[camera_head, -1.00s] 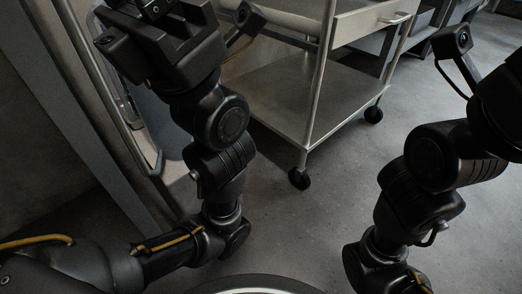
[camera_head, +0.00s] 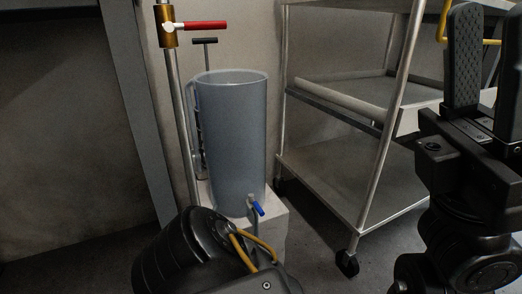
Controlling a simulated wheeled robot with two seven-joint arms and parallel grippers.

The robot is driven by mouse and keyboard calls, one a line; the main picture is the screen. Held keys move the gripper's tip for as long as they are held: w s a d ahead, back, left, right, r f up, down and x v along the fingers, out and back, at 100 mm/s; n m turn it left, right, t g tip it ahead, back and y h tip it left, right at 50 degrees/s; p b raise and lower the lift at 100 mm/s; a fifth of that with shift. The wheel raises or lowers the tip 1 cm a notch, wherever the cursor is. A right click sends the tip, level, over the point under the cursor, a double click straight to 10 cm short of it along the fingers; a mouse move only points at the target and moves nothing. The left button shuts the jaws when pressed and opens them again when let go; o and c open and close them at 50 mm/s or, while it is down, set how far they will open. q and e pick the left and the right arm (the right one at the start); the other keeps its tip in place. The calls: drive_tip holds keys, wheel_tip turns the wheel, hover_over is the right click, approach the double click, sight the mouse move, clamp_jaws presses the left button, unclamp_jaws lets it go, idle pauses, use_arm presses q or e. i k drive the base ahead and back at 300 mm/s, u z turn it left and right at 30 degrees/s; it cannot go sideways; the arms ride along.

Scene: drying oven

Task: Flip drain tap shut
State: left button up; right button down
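A small drain tap with a blue lever (camera_head: 258,208) sits low on the front of a tall grey-blue cylindrical vessel (camera_head: 235,135). The lever slants down to the right, and a thin spout or tube hangs below the tap. The vessel stands upright on a pale block (camera_head: 275,225). My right gripper (camera_head: 487,80) is at the right edge, pointing up, its fingers apart and empty, well away from the tap. A black link of my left arm fills the bottom middle, just below the tap, hiding part of the block. My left gripper is not in view.
A brass valve with a red lever (camera_head: 205,25) is on a vertical metal pipe (camera_head: 178,100) left of the vessel. A wheeled metal trolley (camera_head: 340,185) stands to the right. A grey upright post (camera_head: 135,110) is at left.

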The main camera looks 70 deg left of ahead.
sight(251, 200)
drive_tip(key=k, duration=1)
drive_tip(key=u, duration=1.85)
